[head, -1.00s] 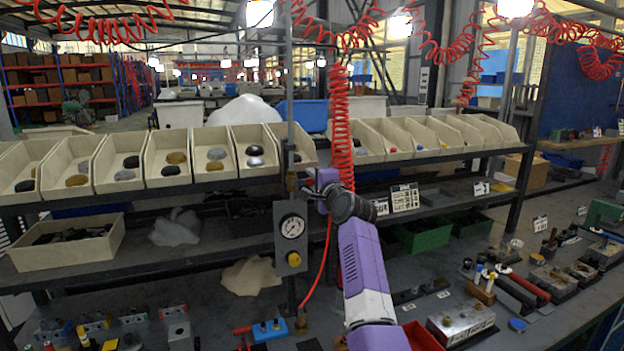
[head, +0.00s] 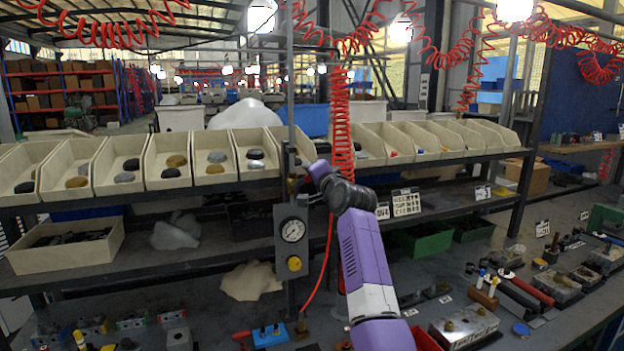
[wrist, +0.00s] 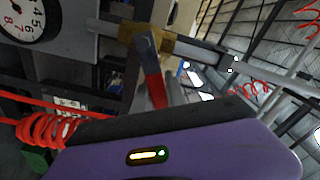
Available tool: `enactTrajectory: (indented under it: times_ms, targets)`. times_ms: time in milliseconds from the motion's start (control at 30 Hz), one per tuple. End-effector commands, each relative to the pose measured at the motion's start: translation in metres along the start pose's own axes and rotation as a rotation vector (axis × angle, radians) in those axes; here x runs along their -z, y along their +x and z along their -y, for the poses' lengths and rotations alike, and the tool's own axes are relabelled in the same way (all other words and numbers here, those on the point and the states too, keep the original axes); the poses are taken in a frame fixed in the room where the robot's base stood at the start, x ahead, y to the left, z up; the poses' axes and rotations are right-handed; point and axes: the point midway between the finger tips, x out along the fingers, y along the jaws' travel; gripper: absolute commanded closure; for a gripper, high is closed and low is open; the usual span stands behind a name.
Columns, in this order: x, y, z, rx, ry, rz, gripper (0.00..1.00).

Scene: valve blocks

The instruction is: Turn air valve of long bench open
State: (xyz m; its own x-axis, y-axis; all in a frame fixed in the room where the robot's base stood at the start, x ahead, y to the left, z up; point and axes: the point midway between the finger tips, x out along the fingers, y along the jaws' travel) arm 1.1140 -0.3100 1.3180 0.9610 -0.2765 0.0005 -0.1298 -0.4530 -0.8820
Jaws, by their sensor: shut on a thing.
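The air valve (wrist: 158,42) is a brass body on a grey pipe, seen at the top of the wrist view. Its lever (wrist: 153,85) is grey at the valve end and red further out, and it runs down toward my gripper's dark edge. In the head view my gripper (head: 308,168) reaches the upright pipe just above the gauge box and is shut on the lever. The fingertips and the lever's outer end are hidden. The valve is mostly covered by my gripper in the head view.
The grey gauge box (head: 291,240) with a round dial and yellow knob hangs below the valve. A red coiled hose (head: 341,125) hangs just behind my wrist. Bins (head: 167,160) line the shelf on both sides. The long bench (head: 225,325) below holds tools and blocks.

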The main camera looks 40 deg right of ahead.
Motion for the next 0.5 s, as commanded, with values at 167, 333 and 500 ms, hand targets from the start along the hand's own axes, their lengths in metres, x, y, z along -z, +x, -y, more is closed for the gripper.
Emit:
enactTrajectory:
  times_ms: [167,333,500]
  targets:
    - [-0.002,0.0,0.006,-0.002,-0.13,0.002,1.0]
    - [-0.004,0.0,0.011,-0.003,-0.221,0.003,1.0]
    - [-0.004,0.0,0.014,-0.004,-0.276,0.003,1.0]
